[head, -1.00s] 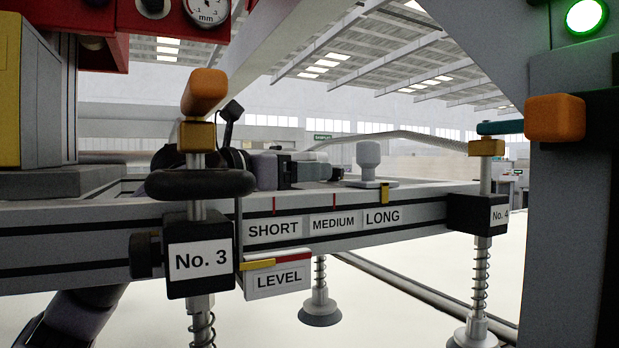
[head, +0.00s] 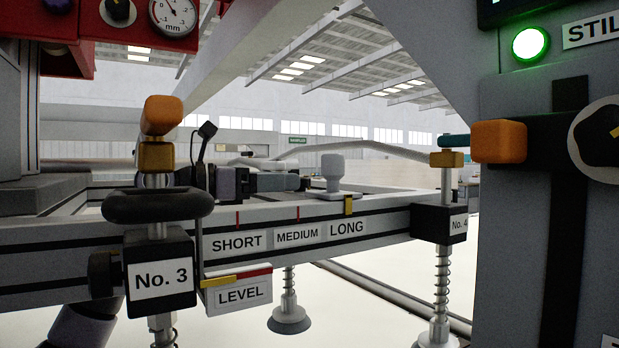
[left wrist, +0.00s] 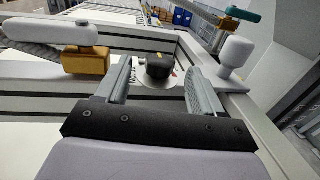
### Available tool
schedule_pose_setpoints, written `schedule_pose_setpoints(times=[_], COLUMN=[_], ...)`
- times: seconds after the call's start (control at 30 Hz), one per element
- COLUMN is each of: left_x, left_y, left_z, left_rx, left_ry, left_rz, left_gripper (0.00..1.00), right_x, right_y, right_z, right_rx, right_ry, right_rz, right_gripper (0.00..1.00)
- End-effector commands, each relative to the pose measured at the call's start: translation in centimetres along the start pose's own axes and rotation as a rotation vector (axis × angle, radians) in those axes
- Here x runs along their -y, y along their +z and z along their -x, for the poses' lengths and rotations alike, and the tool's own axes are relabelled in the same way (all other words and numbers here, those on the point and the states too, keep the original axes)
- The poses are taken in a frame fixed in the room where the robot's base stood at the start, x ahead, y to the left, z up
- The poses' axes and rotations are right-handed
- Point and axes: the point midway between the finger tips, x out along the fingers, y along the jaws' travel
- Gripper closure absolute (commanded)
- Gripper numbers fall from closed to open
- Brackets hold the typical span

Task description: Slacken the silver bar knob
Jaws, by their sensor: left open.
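A pale silver-grey bar on a gold block, which looks like the silver bar knob (left wrist: 48,32), lies at the left of the left wrist view, left of my fingers and outside them. I cannot make it out surely in the head view. My left gripper (head: 302,182) is behind the labelled beam, its fingers pointing right. In the left wrist view the gripper (left wrist: 158,90) is open and empty, with a black knob (left wrist: 158,66) on a pale disc seen beyond the gap. My right gripper is not in view.
A grey mushroom-shaped knob (head: 333,172) stands on the beam (head: 380,215) just right of my left gripper. An orange bar knob (head: 161,114) tops No. 3, and a teal one (head: 448,141) tops No. 4. A grey panel (head: 510,260) with a green lamp fills the right.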

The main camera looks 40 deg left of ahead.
Motion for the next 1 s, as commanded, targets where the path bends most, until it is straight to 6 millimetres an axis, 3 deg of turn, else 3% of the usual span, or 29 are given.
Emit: schedule_pose_setpoints(times=[0.2, 0.4, 0.77, 0.93, 1.0], left_x=[0.1, 0.0, 0.0, 0.0, 0.0], left_y=[0.4, 0.2, 0.0, 0.0, 0.0], left_z=[-3.4, -5.6, -6.2, -6.2, -6.2], left_rx=[0.001, 0.000, -0.001, -0.002, -0.002], left_ry=[-0.001, 0.001, 0.003, 0.003, 0.003], left_rz=[0.002, 0.000, -0.002, -0.001, -0.001], left_gripper=[0.33, 0.33, 0.33, 0.84, 0.84], right_x=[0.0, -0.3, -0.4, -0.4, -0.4], right_y=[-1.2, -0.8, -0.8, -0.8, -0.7], right_z=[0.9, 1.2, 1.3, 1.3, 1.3], right_rx=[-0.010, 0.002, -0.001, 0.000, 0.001], right_ry=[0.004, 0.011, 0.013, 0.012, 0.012], right_rz=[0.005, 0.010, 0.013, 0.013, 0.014], right_gripper=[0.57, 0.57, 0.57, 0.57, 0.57])
